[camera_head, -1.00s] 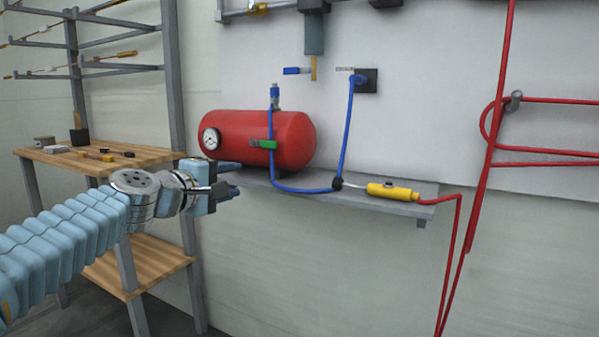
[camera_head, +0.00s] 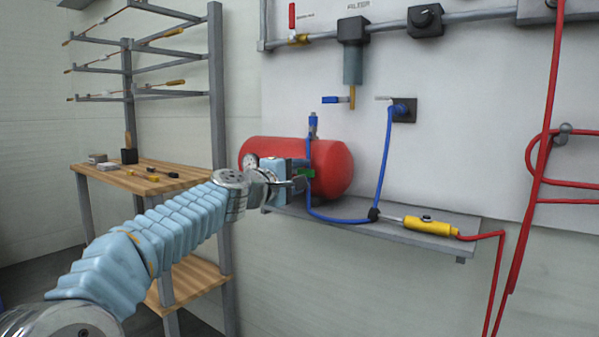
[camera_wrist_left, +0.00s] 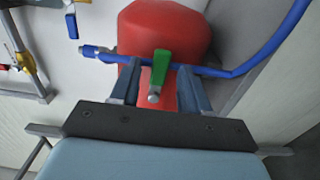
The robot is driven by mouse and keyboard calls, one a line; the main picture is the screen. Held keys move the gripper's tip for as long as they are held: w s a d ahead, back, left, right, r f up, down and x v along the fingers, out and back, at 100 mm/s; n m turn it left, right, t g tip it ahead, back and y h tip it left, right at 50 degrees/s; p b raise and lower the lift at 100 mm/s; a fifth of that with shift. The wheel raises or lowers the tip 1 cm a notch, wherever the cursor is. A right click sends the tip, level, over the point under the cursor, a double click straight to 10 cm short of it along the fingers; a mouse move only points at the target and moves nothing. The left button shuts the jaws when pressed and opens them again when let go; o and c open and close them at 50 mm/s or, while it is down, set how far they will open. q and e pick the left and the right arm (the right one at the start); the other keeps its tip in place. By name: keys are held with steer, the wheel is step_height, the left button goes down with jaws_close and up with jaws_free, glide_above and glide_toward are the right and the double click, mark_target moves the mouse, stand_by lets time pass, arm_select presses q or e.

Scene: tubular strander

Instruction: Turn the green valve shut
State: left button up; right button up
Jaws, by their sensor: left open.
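The green valve handle (camera_wrist_left: 160,66) sits on the blue hose line in front of the red tank (camera_wrist_left: 165,25). In the head view, the handle (camera_head: 308,173) is partly hidden by my left gripper (camera_head: 303,175), which is at the front of the red tank (camera_head: 332,165). In the left wrist view, my left gripper (camera_wrist_left: 159,78) is open. Its two fingers stand one on each side of the green handle, with a gap visible on both sides. A metal knob shows at the handle's near end. My right gripper is not in view.
The blue hose (camera_head: 385,165) runs past the handle and along the grey shelf (camera_head: 430,222). A yellow tool (camera_head: 430,227) with a red hose lies on the shelf. A wooden bench (camera_head: 185,178) with small parts stands at the left.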

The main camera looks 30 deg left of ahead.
arm_select(q)
steer(key=shift+w, duration=0.1)
jaws_close()
stand_by(0.3)
